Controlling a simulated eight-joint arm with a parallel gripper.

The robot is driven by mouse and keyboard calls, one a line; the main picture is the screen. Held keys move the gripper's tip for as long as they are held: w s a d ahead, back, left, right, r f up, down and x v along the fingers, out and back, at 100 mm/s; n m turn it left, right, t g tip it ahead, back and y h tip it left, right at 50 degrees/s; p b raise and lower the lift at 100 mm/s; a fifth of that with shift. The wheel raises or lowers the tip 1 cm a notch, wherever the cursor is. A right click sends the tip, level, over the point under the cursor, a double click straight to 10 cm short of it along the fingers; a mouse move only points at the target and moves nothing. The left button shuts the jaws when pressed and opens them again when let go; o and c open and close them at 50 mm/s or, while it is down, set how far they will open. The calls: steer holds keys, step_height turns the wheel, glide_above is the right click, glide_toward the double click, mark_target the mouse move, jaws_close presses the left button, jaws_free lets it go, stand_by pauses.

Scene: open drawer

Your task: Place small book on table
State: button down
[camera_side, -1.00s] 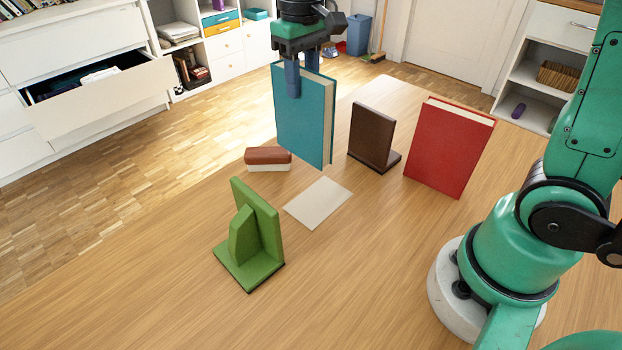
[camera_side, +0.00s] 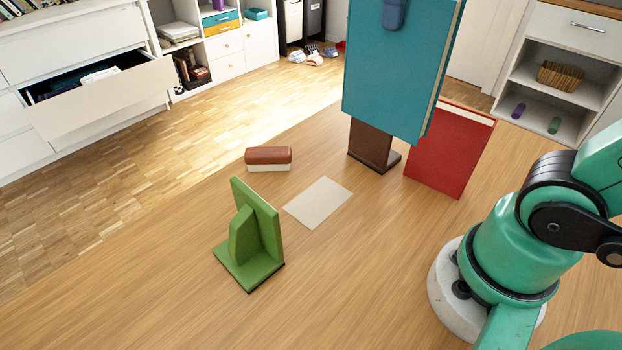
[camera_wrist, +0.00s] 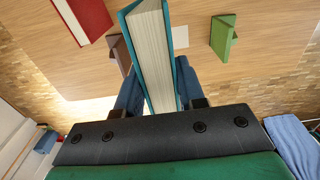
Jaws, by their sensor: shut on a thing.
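A teal book (camera_side: 400,80) is held upright in the air above the table (camera_side: 350,270). Only the tip of a blue finger of my gripper (camera_side: 394,12) shows at the top of the side view, against the book's cover. In the wrist view, my gripper (camera_wrist: 160,90) is shut on the teal book (camera_wrist: 152,55), with a finger on each side and the pages facing the camera. The book hides most of a brown bookend (camera_side: 371,146) and part of a red book (camera_side: 450,153) in the side view.
A green bookend (camera_side: 250,240) stands at the front left. A pale rectangular sheet (camera_side: 318,203) lies at mid-table beside a brown-and-white block (camera_side: 268,159). The red book stands upright behind. The table's front middle is clear. An open drawer (camera_side: 105,95) is at the far left.

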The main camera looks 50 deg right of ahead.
steer(key=s, duration=0.1)
steer(key=s+r, duration=0.1)
steer(key=s, duration=0.1)
steer(key=shift+s+r, duration=0.15)
steer(key=shift+s, duration=0.05)
steer(key=shift+s+f, duration=0.2)
steer(key=shift+s, duration=0.05)
step_height(320, 180, down, 19)
steer(key=shift+f, duration=0.2)
steer(key=shift+f, duration=0.15)
steer(key=c, duration=0.5)
jaws_free()
steer(key=shift+c, duration=0.2)
